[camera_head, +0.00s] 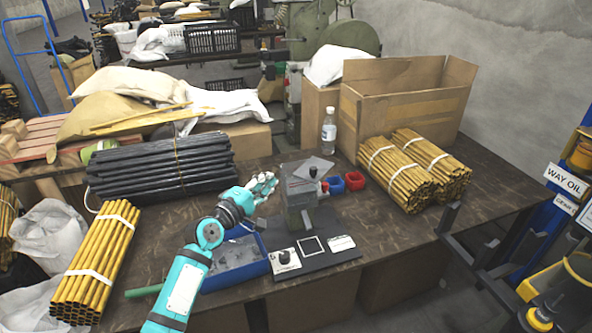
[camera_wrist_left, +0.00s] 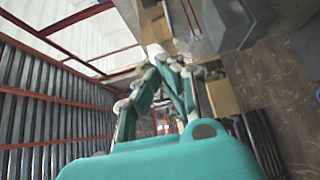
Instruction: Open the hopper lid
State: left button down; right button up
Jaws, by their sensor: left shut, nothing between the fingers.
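The rivet press (camera_head: 299,205) is a small grey machine on a dark base plate on the workbench. A flat grey lid plate (camera_head: 318,166) sits at the top of its hopper, tilted and reaching out to the right. I cannot tell whether it is fully closed. My left gripper (camera_head: 268,182) is shut and empty, just left of the hopper's upper part. I cannot tell whether it touches the press. In the left wrist view its fingers (camera_wrist_left: 165,80) show, with a grey block, probably the hopper (camera_wrist_left: 232,22), close by at upper right. My right gripper is out of view.
A blue tray (camera_head: 236,262) lies under my left forearm. Small red (camera_head: 355,181) and blue (camera_head: 336,185) bins stand right of the press, with a bottle (camera_head: 328,137) behind. Black tubes (camera_head: 160,167) and yellow tube bundles (camera_head: 98,255) flank the area. The bench's right end (camera_head: 490,205) is clear.

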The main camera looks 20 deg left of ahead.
pick_arm(q)
jog(key=w+d+p, duration=0.1)
jog(key=w+d, duration=0.4)
jog(key=w, duration=0.2)
jog(key=shift+d, duration=0.4)
jog(key=shift+p, duration=0.3)
